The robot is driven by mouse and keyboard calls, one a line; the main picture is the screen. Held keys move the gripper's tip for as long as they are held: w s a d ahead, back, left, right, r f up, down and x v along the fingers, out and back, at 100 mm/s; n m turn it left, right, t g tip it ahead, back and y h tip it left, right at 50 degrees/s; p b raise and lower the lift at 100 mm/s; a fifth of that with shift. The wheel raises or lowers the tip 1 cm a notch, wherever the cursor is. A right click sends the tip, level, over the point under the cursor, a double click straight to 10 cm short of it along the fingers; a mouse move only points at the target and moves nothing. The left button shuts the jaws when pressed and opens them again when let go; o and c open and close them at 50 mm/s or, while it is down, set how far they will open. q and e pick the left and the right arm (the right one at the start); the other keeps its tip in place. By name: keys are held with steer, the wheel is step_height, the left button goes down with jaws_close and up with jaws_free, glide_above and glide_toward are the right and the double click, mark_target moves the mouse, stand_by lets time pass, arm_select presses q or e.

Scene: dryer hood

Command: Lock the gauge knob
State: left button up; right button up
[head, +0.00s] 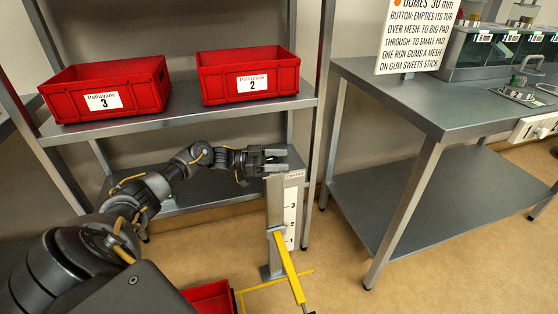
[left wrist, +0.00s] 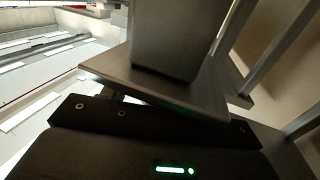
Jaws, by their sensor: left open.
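The gauge is a grey upright post (head: 275,215) with a white scale (head: 291,218) marked 1, 2 and 3. A yellow arm (head: 288,266) sticks out from its slider (head: 276,231) near the lower marks and slopes toward the front. I cannot make out a knob for certain; the slider's far side is hidden. My left gripper (head: 275,160) is open, its fingers pointing right at the post's top, just above the scale. Whether it touches the post I cannot tell. The left wrist view shows grey metal surfaces close up, but no clear knob. My right gripper is not in view.
Red bins marked 3 (head: 105,100) and 2 (head: 250,86) stand on a grey shelf (head: 190,116) behind my left arm. Another red bin (head: 212,297) sits on the floor by yellow lines. A steel table (head: 400,90) with a sign (head: 418,35) stands right.

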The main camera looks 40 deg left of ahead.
arm_select(q)
steer(key=v, duration=1.1)
steer(key=shift+d, duration=0.1)
